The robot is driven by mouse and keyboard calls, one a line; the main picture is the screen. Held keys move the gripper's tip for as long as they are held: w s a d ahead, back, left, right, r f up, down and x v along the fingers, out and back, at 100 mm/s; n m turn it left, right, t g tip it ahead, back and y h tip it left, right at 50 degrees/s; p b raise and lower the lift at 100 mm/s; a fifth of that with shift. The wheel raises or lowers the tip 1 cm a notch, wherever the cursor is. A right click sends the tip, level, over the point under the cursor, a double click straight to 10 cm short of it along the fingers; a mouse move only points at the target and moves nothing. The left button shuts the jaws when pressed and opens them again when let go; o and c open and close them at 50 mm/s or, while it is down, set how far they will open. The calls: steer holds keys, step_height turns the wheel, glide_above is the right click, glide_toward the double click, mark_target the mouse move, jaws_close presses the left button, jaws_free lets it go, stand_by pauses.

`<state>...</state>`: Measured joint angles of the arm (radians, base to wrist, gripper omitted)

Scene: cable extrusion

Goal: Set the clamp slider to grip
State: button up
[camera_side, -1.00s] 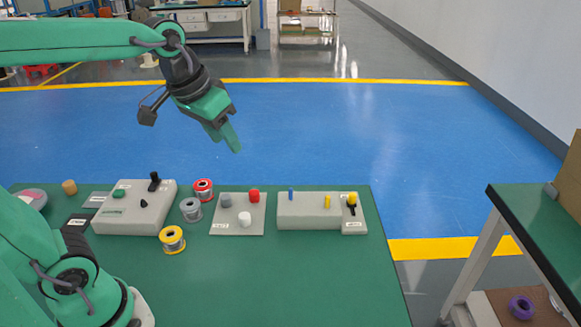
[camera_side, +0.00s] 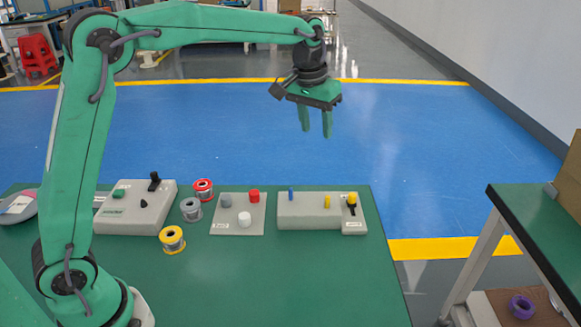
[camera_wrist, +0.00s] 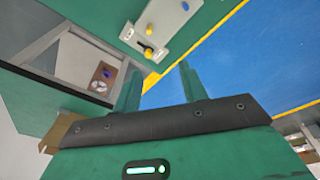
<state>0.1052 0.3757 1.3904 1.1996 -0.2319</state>
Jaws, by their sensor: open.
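A grey block (camera_side: 305,222) stands near the table's right edge, with a blue peg (camera_side: 291,194) and a yellow peg (camera_side: 327,202) on it. At its right end, a small plate carries a yellow knob (camera_side: 352,197) over a black slot, which looks like the clamp slider; its label is too small to read. The knob also shows in the wrist view (camera_wrist: 148,53), near the plate's lower end. My gripper (camera_side: 316,133) points down, open and empty, high above and behind the block. Its two fingers (camera_wrist: 160,70) stand apart in the wrist view.
Left of the block are a plate with red, grey and white knobs (camera_side: 237,226), several wire spools (camera_side: 172,239) and a control box (camera_side: 133,212) with a black lever. The table front (camera_side: 270,285) is clear. A side table (camera_side: 540,230) stands right.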

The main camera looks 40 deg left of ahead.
steer(key=w+d+f+g, duration=0.1)
steer(key=w+d+f, duration=0.2)
steer(key=w+f, duration=0.4)
glide_above(352, 195)
steer(key=shift+n+g, duration=0.4)
step_height(352, 195, down, 7)
steer(key=shift+s+a+f, duration=0.1)
steer(key=shift+f, duration=0.1)
steer(key=shift+w+f, duration=0.2)
steer(key=shift+f, duration=0.3)
steer(key=shift+f, duration=3.85)
steer(key=shift+c, duration=0.2)
jaws_close()
